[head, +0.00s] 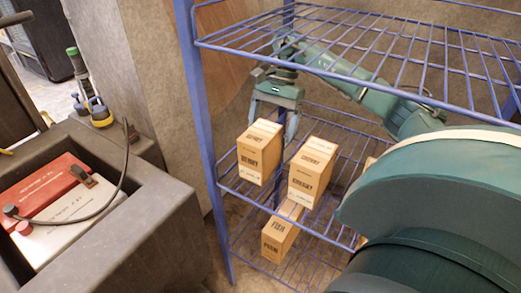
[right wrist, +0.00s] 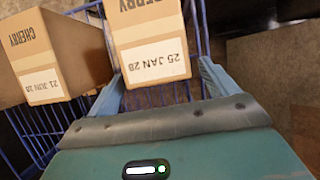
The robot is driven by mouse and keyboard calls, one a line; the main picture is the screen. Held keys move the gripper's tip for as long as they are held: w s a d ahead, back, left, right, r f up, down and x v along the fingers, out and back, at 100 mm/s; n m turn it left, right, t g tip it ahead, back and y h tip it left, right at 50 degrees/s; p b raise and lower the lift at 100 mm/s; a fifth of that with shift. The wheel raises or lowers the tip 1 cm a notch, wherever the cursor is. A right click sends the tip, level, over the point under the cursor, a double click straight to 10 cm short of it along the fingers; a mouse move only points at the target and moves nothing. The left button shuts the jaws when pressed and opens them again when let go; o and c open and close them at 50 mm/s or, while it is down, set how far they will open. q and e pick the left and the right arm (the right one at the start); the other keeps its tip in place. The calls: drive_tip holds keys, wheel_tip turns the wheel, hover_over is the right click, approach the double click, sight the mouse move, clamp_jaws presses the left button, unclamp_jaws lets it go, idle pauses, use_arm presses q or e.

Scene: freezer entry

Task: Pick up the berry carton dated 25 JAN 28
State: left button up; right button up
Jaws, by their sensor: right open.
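In the right wrist view, a brown carton (right wrist: 150,40) with lettering ending in "ERRY" and a white label reading "25 JAN 28" stands between the fingers of my right gripper (right wrist: 158,75). The gripper is open, with a finger on each side of the carton; contact cannot be told. In the head view, my right gripper (head: 272,118) points down at the back of the left carton (head: 258,155) on the middle shelf. The head view is too small to read that carton's date. My left gripper is not in view.
A carton marked "CHERRY", "21 JUN 28" (right wrist: 52,55), stands close beside the dated one; in the head view a neighbouring carton (head: 311,173) stands to the right. Another carton (head: 280,235) is on the lower shelf. A blue wire shelf (head: 350,45) lies above; a grey bin (head: 150,225) stands left.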

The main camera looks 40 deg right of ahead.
sight(263, 130)
drive_tip(key=a, duration=0.1)
drive_tip(key=s+a, duration=0.1)
drive_tip(key=a, duration=0.2)
drive_tip(key=shift+s+a+f, duration=0.15)
drive_tip(key=shift+s+a, duration=0.1)
drive_tip(key=shift+a, duration=0.15)
drive_tip(key=shift+a+f, duration=0.1)
drive_tip(key=shift+f, duration=0.35)
drive_tip(key=shift+r, duration=0.1)
drive_tip(key=c, duration=1.4)
